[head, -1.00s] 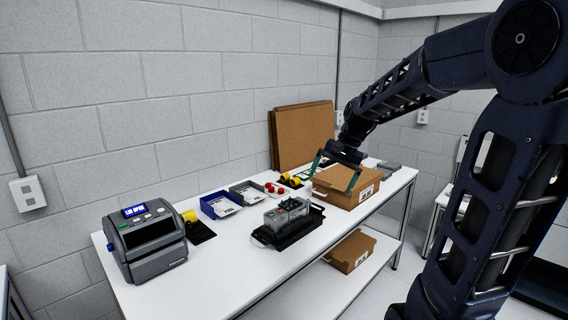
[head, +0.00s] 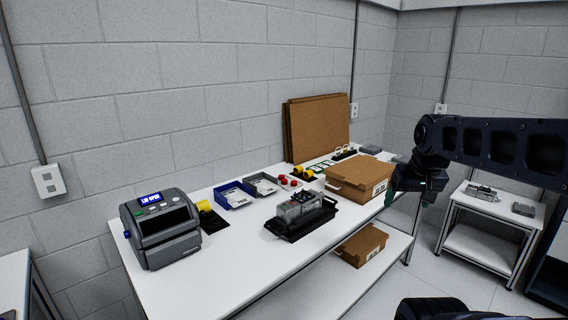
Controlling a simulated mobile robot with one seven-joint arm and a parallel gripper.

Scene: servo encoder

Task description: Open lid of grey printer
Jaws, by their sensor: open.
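The grey printer (head: 161,228) stands at the left end of the white workbench. Its lit blue display appears to read "LID OPEN", with buttons beside it. A dark recess or window shows at its front; I cannot tell how far the lid is raised. A blue knob or tab is on its left side.
A yellow roll (head: 205,206), blue bin (head: 234,194), grey bin (head: 259,185) and black tray with a grey device (head: 301,217) stand on the workbench (head: 215,275). A cardboard box (head: 361,177) is at right.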

